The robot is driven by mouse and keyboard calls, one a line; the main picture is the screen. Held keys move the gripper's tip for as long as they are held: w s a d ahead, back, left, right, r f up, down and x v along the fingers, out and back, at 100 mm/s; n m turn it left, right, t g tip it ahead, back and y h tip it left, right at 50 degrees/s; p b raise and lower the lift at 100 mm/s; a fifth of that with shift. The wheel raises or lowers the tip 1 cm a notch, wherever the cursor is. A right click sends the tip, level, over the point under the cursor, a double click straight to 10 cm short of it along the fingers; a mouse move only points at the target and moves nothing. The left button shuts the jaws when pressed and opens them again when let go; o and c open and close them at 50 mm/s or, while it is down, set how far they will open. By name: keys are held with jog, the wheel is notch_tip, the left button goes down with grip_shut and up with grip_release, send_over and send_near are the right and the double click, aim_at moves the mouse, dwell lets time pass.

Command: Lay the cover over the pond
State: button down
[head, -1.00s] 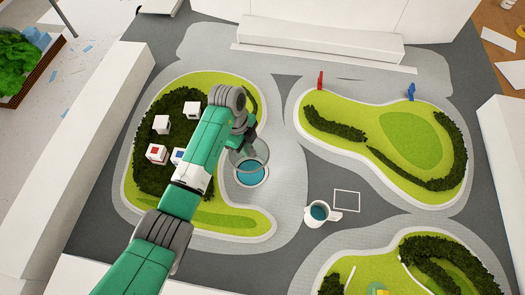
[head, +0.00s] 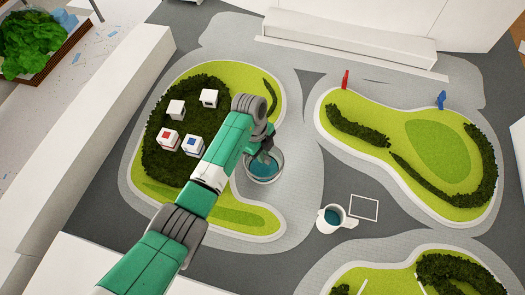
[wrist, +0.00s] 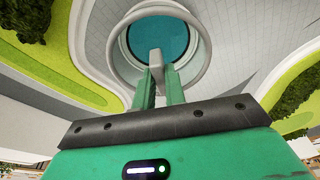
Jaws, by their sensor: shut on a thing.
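The pond (head: 262,169) is a round teal pool with a pale rim beside the left green; in the wrist view (wrist: 140,35) it fills the top middle. The cover is a clear round shell with a grey rim (wrist: 204,52) and a small grey knob (wrist: 156,58). My gripper (wrist: 158,75) is shut on the knob. In the head view the cover (head: 281,172) surrounds the pond in outline, and my gripper (head: 263,156) hides its upper left part. In the wrist view the rim encircles the pond. I cannot tell whether the rim touches the ground.

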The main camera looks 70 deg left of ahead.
jog(key=shift+a+b+x, duration=0.15)
jog(key=shift+b+x, duration=0.4)
jog(key=shift+x, duration=0.35)
jog(key=shift+a+b+x, duration=0.15)
jog(key=shift+b+x, duration=0.35)
jog(key=shift+x, duration=0.4)
jog(key=shift+s+f, duration=0.2)
jog(key=shift+f, duration=0.5)
dwell(2.1)
jog(key=c, duration=1.4)
grip_release()
jog(key=shift+o, duration=0.2)
jog(key=shift+r, duration=0.1)
jog(key=shift+p+v, duration=2.95)
jog(key=shift+v, duration=0.5)
